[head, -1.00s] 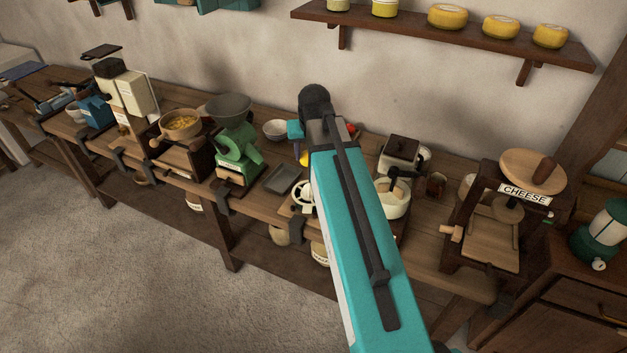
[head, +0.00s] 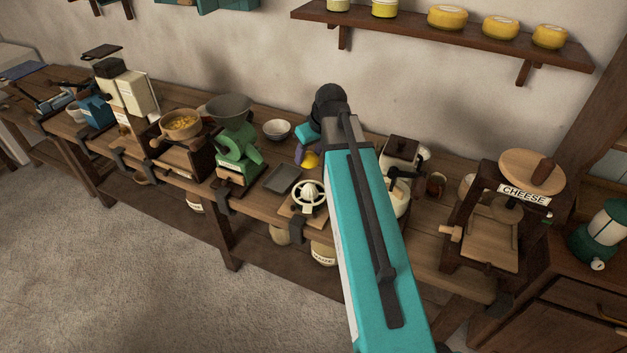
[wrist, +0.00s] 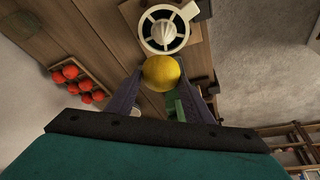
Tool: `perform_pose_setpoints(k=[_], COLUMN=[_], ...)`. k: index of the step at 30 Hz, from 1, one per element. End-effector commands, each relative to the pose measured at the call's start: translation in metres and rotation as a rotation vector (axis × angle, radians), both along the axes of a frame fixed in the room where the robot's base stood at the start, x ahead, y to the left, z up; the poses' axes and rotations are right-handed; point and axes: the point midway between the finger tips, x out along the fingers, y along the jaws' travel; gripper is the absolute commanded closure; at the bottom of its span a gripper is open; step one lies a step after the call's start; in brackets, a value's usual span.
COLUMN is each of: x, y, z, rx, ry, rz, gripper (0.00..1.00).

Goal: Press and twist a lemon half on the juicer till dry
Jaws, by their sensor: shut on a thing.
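The juicer (head: 309,195) is a white ring with spokes and a ribbed cone in the middle, on a wooden board at the bench's front edge. It also shows at the top of the wrist view (wrist: 164,29). My gripper (wrist: 160,82) is shut on a yellow lemon half (wrist: 161,72), one finger on each side. In the head view the lemon half (head: 311,160) is behind and above the juicer, apart from it. The lemon's cut face is hidden. In the head view my arm hides part of the gripper.
A grey tray (head: 283,179) lies left of the juicer, and a white bowl (head: 277,130) stands behind it. A green grinder (head: 237,150) is farther left. A crate of red fruit (wrist: 78,82) shows in the wrist view. A cheese press (head: 505,220) stands at right.

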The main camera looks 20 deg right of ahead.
Motion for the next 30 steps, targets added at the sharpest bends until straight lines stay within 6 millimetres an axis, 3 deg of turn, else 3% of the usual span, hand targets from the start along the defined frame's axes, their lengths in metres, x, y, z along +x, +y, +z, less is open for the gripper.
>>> perform_pose_setpoints(k=[6, 17, 30], x=[0.0005, -0.0001, -0.0009], y=[-0.0002, 0.0005, 0.0009], z=[-0.0012, -0.0014, -0.0034], rx=[0.0, 0.0, -0.001], ry=[0.0, 0.0, 0.002], rz=[0.113, 0.131, -0.061], gripper=[0.76, 0.76, 0.76])
